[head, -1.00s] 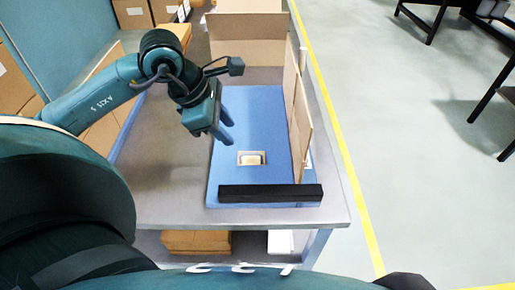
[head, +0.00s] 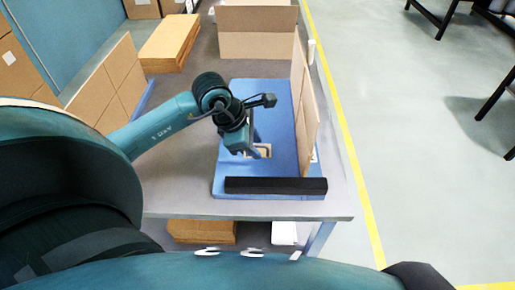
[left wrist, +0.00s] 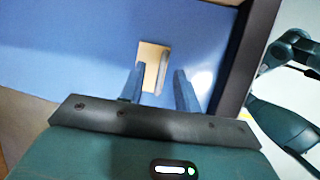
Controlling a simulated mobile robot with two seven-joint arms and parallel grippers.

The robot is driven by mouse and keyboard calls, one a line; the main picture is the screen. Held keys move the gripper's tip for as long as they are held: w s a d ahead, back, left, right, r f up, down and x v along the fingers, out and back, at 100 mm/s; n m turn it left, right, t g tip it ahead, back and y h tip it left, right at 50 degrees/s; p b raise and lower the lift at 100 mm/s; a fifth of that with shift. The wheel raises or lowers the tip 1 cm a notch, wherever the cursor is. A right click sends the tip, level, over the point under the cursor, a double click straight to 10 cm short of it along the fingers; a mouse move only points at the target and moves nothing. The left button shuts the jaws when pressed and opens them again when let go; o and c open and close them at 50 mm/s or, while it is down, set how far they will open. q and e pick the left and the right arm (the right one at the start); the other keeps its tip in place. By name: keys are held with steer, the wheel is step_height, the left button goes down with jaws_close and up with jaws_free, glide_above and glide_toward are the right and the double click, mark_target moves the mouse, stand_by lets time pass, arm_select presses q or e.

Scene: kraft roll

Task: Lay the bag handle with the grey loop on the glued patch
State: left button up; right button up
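My left gripper (head: 260,150) is over the front part of the blue board (head: 230,176), close to a small tan patch (head: 265,147). In the left wrist view the gripper (left wrist: 160,78) is open, with its two fingers apart. The tan patch (left wrist: 150,58) shows between and beyond the fingers. A narrow pale grey piece (left wrist: 164,72) lies along its right side; I cannot tell whether it is the handle or its grey loop. In the head view the gripper partly hides the patch. I cannot tell whether the fingertips touch anything. My right gripper is not in view.
A black bar (head: 275,185) lies along the board's front edge. An upright cardboard panel (head: 306,105) stands along its right side, and a larger cardboard piece (head: 258,42) stands behind. Brown stacks (head: 170,42) are at the back left. The grey tabletop (head: 175,180) left of the board is clear.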

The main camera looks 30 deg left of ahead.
arm_select(q)
jaws_close()
steer(key=shift+r, duration=0.1)
stand_by(0.4)
